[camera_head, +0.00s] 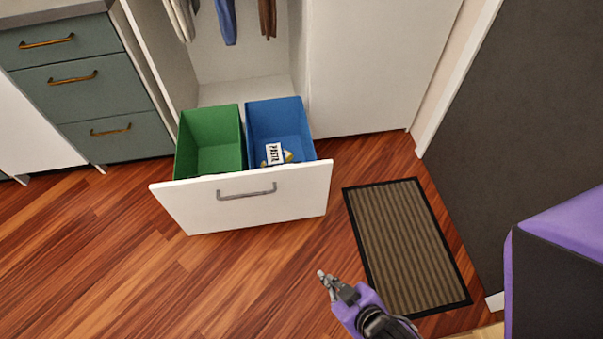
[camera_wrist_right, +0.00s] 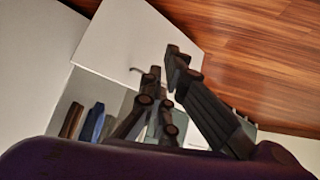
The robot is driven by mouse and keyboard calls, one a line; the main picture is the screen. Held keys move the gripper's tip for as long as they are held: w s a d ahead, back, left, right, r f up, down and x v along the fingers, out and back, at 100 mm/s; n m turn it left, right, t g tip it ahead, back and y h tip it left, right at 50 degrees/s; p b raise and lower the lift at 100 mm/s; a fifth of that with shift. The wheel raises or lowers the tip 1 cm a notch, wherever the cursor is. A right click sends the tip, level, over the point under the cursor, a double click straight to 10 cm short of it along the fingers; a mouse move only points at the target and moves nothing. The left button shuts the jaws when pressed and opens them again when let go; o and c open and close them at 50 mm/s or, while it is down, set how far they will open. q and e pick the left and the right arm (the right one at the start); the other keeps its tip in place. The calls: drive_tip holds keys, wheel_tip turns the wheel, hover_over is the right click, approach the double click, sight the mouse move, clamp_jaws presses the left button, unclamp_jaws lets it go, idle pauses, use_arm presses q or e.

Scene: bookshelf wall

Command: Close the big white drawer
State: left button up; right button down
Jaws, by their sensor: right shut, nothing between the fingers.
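The big white drawer (camera_head: 290,200) is pulled out from the white cabinet in the head view, with a grey bar handle (camera_head: 246,192) on its front. Inside it stand a green bin (camera_head: 209,140) and a blue bin (camera_head: 277,120). My right gripper (camera_head: 322,274) is shut and empty. It is in front of the drawer, below its right end in the picture, and apart from it. In the right wrist view, the drawer's white front (camera_wrist_right: 135,45) shows beyond the dark fingers (camera_wrist_right: 165,75). My left gripper is not in view.
The blue bin holds a pack labelled PASTA (camera_head: 274,153). A striped mat (camera_head: 405,245) lies on the wooden floor right of the drawer. Green-grey drawers (camera_head: 85,85) stand at the left; a dark panel (camera_head: 510,130) is at the right. Floor in front of the drawer is clear.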

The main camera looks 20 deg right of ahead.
drive_tip(key=w+a+f+n+t, duration=0.1)
drive_tip(key=w+f+n, duration=0.1)
drive_tip(key=w+n, duration=0.75)
drive_tip(key=n+t+h+b, duration=0.2)
drive_tip(key=n+h+b, duration=0.2)
drive_tip(key=n, duration=1.6)
approach(309, 173)
wheel_tip(309, 173, down, 2)
drive_tip(key=w, duration=0.2)
drive_tip(key=w+d, duration=0.1)
drive_tip(key=w, duration=0.1)
drive_tip(key=shift+w+f, duration=0.1)
drive_tip(key=shift+f, duration=0.2)
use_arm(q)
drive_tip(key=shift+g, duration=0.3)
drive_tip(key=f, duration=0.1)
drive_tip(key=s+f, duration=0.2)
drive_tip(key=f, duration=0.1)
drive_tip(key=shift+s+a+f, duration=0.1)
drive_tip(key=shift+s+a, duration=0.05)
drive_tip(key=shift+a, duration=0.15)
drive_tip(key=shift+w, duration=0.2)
